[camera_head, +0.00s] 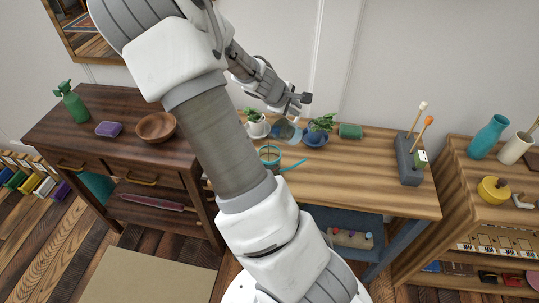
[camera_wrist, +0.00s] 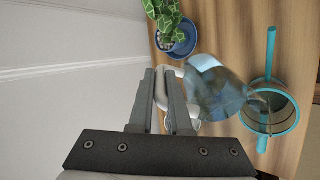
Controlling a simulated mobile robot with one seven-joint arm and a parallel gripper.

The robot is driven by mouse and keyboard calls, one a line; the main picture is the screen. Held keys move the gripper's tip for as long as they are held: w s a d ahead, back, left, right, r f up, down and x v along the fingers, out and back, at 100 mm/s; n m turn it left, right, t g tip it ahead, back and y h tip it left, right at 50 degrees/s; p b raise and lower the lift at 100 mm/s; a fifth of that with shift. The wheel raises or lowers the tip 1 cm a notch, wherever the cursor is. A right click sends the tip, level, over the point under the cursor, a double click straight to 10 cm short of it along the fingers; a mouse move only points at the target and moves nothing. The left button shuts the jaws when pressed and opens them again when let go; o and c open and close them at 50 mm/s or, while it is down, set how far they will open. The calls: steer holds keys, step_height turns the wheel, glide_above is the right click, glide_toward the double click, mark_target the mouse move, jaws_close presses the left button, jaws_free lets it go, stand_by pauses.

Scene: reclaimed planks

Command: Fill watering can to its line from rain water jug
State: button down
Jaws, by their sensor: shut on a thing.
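The clear, bluish rain water jug (camera_wrist: 215,88) is in my gripper (camera_wrist: 168,72), which is shut on its handle side. The jug is tilted, its mouth end towards the watering can (camera_wrist: 293,118). The can has a teal rim and a long teal bar sticking out on either side, and looks see-through. It stands upright on the bench. In the head view my gripper (camera_head: 302,99) is above the back of the bench, the jug (camera_head: 283,129) is below it, and the can (camera_head: 270,149) is nearer the front. I cannot tell the water level or whether water is flowing.
A plant in a blue pot (camera_head: 316,140) stands close right of the jug; a plant in a white pot (camera_head: 257,131) is left. A green pot (camera_head: 350,131) and a grey tool block (camera_head: 408,165) are further right on the wooden bench (camera_head: 365,180). The wall is close behind.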

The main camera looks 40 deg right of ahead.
steer(key=shift+a+r+h+b, duration=0.2)
steer(key=shift+r+h+b, duration=0.2)
steer(key=shift+b, duration=0.55)
steer(key=shift+a+h+b, duration=0.4)
steer(key=shift+h+b, duration=0.4)
steer(key=shift+b, duration=2.35)
stand_by(0.8)
steer(key=shift+s+a+r+t+h+b, duration=0.1)
steer(key=shift+a+r+t+h+b, duration=0.3)
steer(key=shift+b, duration=0.65)
stand_by(1.6)
